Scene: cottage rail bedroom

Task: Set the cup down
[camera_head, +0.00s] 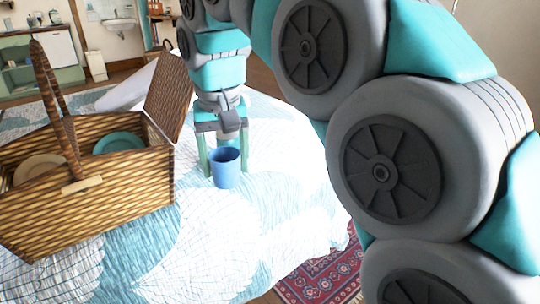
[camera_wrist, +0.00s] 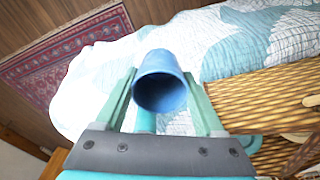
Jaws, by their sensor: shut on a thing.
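A blue cup (camera_head: 226,168) is held between the fingers of my gripper (camera_head: 223,160) over the quilt-covered bed (camera_head: 215,265). In the head view the cup looks upright, with its base close to the quilt; I cannot tell whether it touches. In the wrist view the cup (camera_wrist: 160,82) shows its open mouth between the two green fingers of my gripper (camera_wrist: 163,90), which are shut on it. The inside of the cup looks empty and dark.
A wicker picnic basket (camera_head: 100,207) with a raised handle stands left of the cup, holding a teal plate (camera_head: 118,142) and a beige plate (camera_head: 38,168). A patterned red rug (camera_head: 325,280) lies on the floor beyond the bed's right edge. The quilt in front is clear.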

